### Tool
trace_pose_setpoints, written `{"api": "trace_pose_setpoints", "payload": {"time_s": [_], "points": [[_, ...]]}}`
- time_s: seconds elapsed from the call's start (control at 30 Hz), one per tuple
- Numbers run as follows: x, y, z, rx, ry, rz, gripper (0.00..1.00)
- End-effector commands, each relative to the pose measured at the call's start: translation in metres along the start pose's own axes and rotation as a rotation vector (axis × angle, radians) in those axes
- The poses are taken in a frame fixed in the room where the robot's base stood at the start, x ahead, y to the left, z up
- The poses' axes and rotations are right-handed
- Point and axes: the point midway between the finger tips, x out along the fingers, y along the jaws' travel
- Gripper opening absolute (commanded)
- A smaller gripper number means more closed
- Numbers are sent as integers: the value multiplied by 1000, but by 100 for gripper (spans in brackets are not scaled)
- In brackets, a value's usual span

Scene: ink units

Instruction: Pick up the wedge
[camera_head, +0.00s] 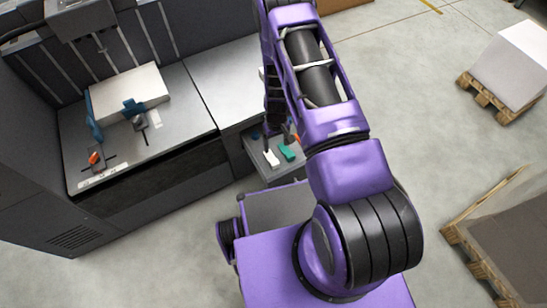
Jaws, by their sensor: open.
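Several small items lie on a small grey shelf (262,170) at the front of the dark machine: a white piece (271,158), a teal piece (287,152) and an orange-red piece (297,138). One of them may be the wedge, but they are too small to tell which. My gripper (279,134) points down over the back part of this shelf, just behind the white and teal pieces. It is open, with nothing seen between its fingers. My arm hides part of the shelf and what lies at its right.
The machine's table (175,130) at left holds a white paper stack (138,88) with blue guides and an orange knob (94,157). A white block (515,60) stands on a pallet at the upper right. Another pallet (475,255) is lower right. Floor between is clear.

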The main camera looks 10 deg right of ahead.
Motion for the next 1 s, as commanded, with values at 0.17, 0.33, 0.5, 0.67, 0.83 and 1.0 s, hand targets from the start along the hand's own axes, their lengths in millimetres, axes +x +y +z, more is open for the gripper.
{"api": "trace_pose_setpoints", "payload": {"time_s": [0.17,0.33,0.5,0.67,0.83,1.0], "points": [[41,0,0,-2,-1,1,80],[78,0,0,-3,1,3,80],[103,1,-2,-2,2,3,80],[111,1,-2,-3,3,3,80],[134,0,-5,-4,2,3,80],[157,1,-7,-2,3,4,80]]}}
